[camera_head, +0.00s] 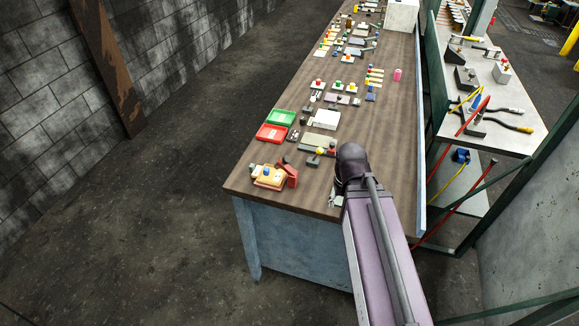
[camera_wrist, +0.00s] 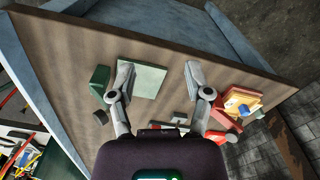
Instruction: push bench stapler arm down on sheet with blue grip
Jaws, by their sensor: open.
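A blue grip (camera_head: 267,171) stands over a yellow and orange sheet stack (camera_head: 270,181) on the near left end of the bench, with a red block (camera_head: 290,175) beside it. In the wrist view the blue grip (camera_wrist: 243,109) lies right of my gripper (camera_wrist: 158,76), above the yellow sheet (camera_wrist: 239,97). I cannot tell how far the stapler arm is raised. My gripper is open, its fingers wide apart and empty, apart from the blue grip. In the head view my arm largely hides my gripper (camera_head: 335,200).
A pale green plate (camera_wrist: 142,79) lies on the bench below my fingers, with a dark green block (camera_wrist: 100,78) left of it. Red (camera_head: 271,133) and green trays (camera_head: 281,118) and several small fixtures stand farther back. The bench's near edge is mostly bare.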

